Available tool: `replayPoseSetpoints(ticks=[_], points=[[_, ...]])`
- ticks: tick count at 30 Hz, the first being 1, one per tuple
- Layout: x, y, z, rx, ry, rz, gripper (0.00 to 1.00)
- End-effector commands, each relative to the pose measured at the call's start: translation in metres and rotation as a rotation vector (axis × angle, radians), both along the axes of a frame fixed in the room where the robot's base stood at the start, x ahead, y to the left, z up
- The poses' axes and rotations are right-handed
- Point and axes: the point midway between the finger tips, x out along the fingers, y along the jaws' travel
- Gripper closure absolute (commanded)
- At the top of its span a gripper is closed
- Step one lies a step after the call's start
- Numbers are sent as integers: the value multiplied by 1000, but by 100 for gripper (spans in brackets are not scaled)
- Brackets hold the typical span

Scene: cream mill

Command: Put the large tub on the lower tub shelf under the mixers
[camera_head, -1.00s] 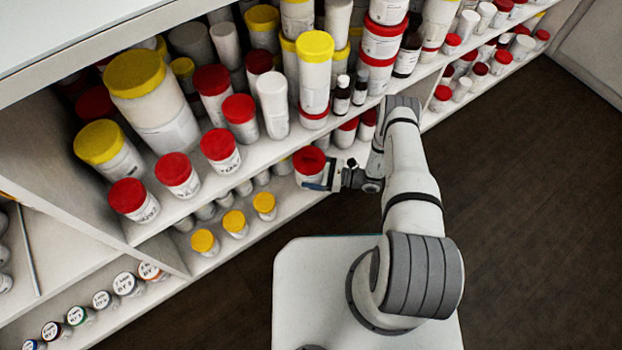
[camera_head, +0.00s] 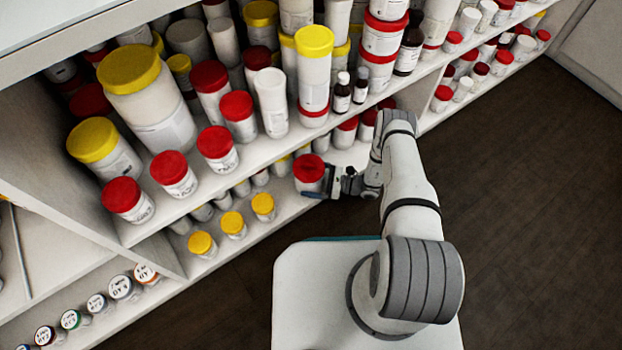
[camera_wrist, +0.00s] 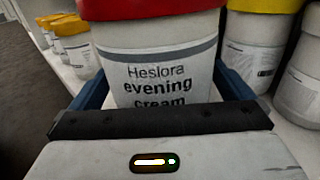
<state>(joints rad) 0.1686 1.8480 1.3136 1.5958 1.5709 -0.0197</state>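The large tub, white with a red lid (camera_head: 309,168), stands upright at the front of the lower shelf (camera_head: 283,217). In the wrist view it fills the upper middle, and its label (camera_wrist: 165,85) reads "Heslora evening cream". My gripper (camera_head: 318,192) reaches it from the right, low on its body. The wrist view shows my blue fingers (camera_wrist: 165,92) on both sides of the tub. Whether they press on it or stand slightly apart cannot be told. The tub's base and the fingertips are hidden.
Small yellow-lidded tubs (camera_head: 262,205) stand left of the large tub along the lower shelf edge. Another yellow-lidded tub (camera_wrist: 260,45) is close on the right in the wrist view. The crowded upper shelf (camera_head: 262,152) overhangs. Open dark floor (camera_head: 530,200) lies right.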

Motion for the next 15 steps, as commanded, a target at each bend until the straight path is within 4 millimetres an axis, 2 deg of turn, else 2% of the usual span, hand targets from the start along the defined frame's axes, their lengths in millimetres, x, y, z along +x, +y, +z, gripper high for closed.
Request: replayPoseSetpoints(ticks=[5, 8, 15], points=[[0, 0, 5, 0, 0, 1, 0], [-2, -15, 4, 0, 0, -4, 0], [-12, -66, 5, 0, 0, -5, 0]])
